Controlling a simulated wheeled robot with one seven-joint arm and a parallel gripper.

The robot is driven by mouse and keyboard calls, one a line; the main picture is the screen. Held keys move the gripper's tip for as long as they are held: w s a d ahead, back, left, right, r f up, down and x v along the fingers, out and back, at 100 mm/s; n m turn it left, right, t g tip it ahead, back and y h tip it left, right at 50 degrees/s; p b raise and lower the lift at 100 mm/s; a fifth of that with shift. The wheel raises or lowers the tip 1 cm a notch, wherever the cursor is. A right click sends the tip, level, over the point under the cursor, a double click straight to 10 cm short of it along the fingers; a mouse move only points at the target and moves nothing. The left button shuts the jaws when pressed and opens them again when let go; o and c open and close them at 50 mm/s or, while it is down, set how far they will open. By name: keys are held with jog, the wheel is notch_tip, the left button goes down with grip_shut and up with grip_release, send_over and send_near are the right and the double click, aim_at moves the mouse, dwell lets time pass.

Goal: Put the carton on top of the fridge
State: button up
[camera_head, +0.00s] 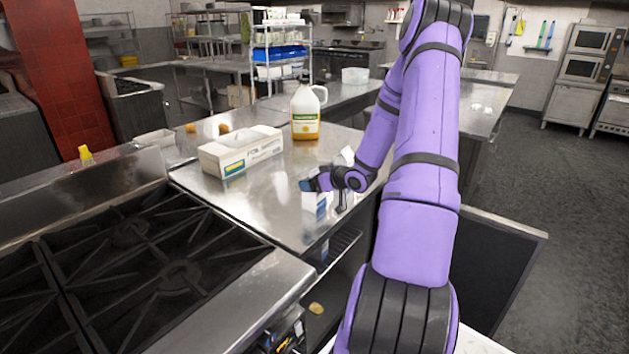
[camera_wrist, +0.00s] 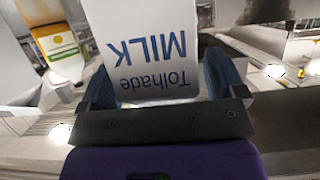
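The carton (camera_wrist: 150,45) is white with blue "Tolhade MILK" lettering, upside down in the wrist view. It fills the space between the two blue fingers of my gripper (camera_wrist: 165,85), which appear to press on both its sides. In the head view my gripper (camera_head: 310,185) is low over the near right part of the steel counter. I cannot tell whether the carton touches the counter. I cannot pick out the fridge for certain.
A long white box (camera_head: 240,152) and a jug of amber liquid (camera_head: 305,112) stand on the steel counter (camera_head: 215,195). A black stove (camera_head: 130,265) is at the front left. A dark panel (camera_head: 495,265) juts out right of my arm. Open floor (camera_head: 560,190) lies at the right.

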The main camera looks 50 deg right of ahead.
jog(key=shift+r, duration=0.1)
jog(key=shift+s+r, duration=0.15)
jog(key=a+v, duration=0.1)
jog(key=v, duration=1)
jog(key=w+a+r+g+h, duration=0.2)
jog(key=a+r+g+h, duration=0.1)
jog(key=a+r, duration=0.5)
jog(key=w+a+r+g+h, duration=0.1)
jog(key=a+r+g+h, duration=0.3)
jog(key=r, duration=0.6)
jog(key=s+a+r+y, duration=0.3)
jog(key=s+a, duration=0.6)
jog(key=a, duration=0.3)
jog(key=s+a+r+g+y, duration=0.1)
jog(key=s+a+r+y, duration=0.2)
jog(key=s+a, duration=0.7)
jog(key=shift+s+a+r+m, duration=0.25)
jog(key=shift+a+r+m, duration=0.2)
jog(key=shift+a, duration=0.55)
